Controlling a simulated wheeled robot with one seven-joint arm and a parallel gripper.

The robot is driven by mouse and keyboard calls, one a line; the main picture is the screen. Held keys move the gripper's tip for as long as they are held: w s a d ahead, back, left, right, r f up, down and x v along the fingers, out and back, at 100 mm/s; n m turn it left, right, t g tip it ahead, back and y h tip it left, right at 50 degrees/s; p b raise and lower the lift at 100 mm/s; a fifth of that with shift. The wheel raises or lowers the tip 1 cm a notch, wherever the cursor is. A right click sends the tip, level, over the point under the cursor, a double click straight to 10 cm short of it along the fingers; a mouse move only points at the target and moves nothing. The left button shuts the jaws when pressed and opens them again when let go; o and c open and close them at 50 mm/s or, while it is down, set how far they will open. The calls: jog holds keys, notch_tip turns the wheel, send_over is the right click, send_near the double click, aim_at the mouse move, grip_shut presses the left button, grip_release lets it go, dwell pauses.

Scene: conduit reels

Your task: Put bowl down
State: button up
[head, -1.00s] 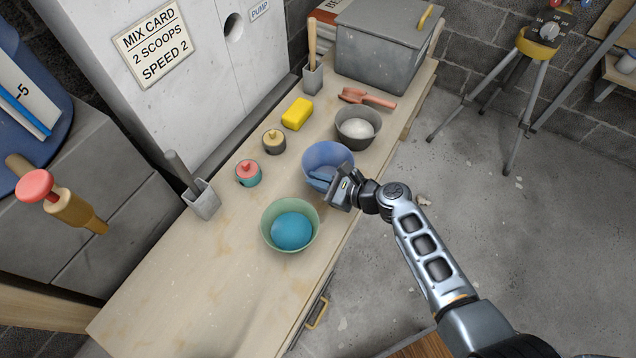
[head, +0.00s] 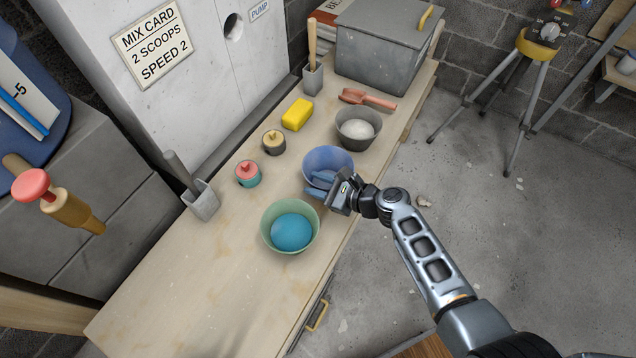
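The blue bowl (head: 327,155) stands upright on the bench, between the green bowl and the dark grey bowl. My gripper (head: 321,186) is at its near right rim. One blue finger shows inside the bowl and the other outside, below the rim, with a gap between them. The gripper looks open around the bowl's wall. The near right part of the rim is partly hidden by the gripper. The bowl's underside is hidden, so its contact with the bench cannot be seen directly.
A green bowl (head: 268,218) with blue contents stands close at the lower left. A dark grey bowl (head: 343,136) with white contents is behind. Two small lidded pots (head: 249,174) (head: 274,142) and a yellow block (head: 297,114) lie left. The bench (head: 190,300) is clear at the front left.

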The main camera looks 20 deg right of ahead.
jog(key=shift+r, duration=0.15)
jog(key=shift+s+d+r, duration=0.1)
jog(key=shift+s+d, duration=0.05)
jog(key=shift+s, duration=0.1)
jog(key=p+v, duration=0.1)
jog(key=v, duration=1)
jog(key=shift+s+d+r, duration=0.1)
jog(key=shift+s, duration=0.05)
jog(key=s+a+n+g+h, duration=0.1)
jog(key=s+n+h, duration=0.3)
jog(key=s, duration=0.5)
jog(key=s+a+n+h, duration=0.2)
jog(key=s+n, duration=0.4)
jog(key=s, duration=0.4)
jog(key=s+r+n+t, duration=0.1)
jog(key=s+r+n, duration=0.3)
jog(key=r, duration=0.4)
jog(key=s+r+n+t+h, duration=0.1)
jog(key=s+r+n, duration=0.3)
jog(key=r, duration=0.5)
jog(key=s+r+n+t, duration=0.2)
jog(key=s+r+n, duration=0.1)
jog(key=r+n, duration=0.5)
jog(key=shift+s+d+r+t, duration=0.3)
jog(key=shift+s+r, duration=0.1)
jog(key=shift+r, duration=0.2)
